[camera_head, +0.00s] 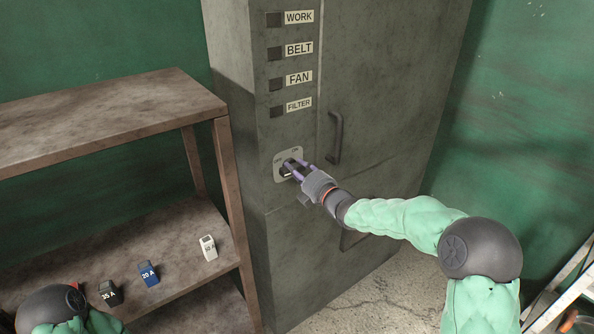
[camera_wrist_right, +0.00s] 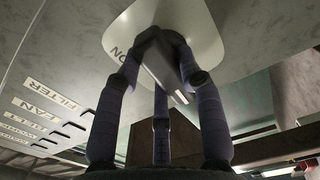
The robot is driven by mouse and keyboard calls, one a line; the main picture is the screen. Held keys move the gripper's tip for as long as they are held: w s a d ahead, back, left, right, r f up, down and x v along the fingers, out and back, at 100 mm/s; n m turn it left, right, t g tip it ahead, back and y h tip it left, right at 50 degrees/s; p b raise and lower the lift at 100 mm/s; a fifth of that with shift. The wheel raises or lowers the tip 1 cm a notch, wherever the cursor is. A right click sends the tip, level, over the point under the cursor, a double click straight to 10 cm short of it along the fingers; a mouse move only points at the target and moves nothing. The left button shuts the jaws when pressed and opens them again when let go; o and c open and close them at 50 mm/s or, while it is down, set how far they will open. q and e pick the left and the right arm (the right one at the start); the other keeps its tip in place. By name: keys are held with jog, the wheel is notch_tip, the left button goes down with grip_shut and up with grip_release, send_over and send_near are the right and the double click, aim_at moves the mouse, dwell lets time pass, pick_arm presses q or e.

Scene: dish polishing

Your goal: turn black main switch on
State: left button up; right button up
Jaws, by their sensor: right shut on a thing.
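The black main switch (camera_head: 286,171) sits on a pale rounded plate on the front of the grey cabinet. My right gripper (camera_head: 293,167) is at the plate with its purple fingers closed around the switch. In the right wrist view the fingers (camera_wrist_right: 160,60) grip the dark switch handle (camera_wrist_right: 163,70), which has a light mark at its end. Part of an "ON" label shows on the plate (camera_wrist_right: 205,30) beside the fingers. The fingers hide part of the switch. My left gripper is not in view; only part of my left arm shows at the lower left.
The cabinet (camera_head: 300,230) carries dark indicators labelled WORK, BELT, FAN and FILTER, and a door handle (camera_head: 335,138). A brown shelf (camera_head: 90,115) on the left holds a black fuse block (camera_head: 110,293), a blue one (camera_head: 149,274) and a white one (camera_head: 208,248).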

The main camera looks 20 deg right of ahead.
jog(key=m, duration=0.4)
jog(key=shift+d+f, duration=0.1)
jog(key=m, duration=0.3)
jog(key=shift+m+p, duration=0.3)
jog(key=m+p, duration=0.1)
jog(key=m, duration=0.3)
jog(key=shift+d+f+m, duration=0.1)
jog(key=shift+d+m, duration=0.05)
jog(key=shift+m, duration=0.15)
jog(key=shift+f+m+p, duration=0.2)
jog(key=shift+m+p, duration=0.9)
jog(key=shift+m, duration=1.4)
jog(key=o, duration=1.2)
jog(key=shift+w, duration=0.1)
jog(key=shift+c, duration=0.2)
jog(key=shift+d, duration=0.1)
jog(key=v, duration=1.2)
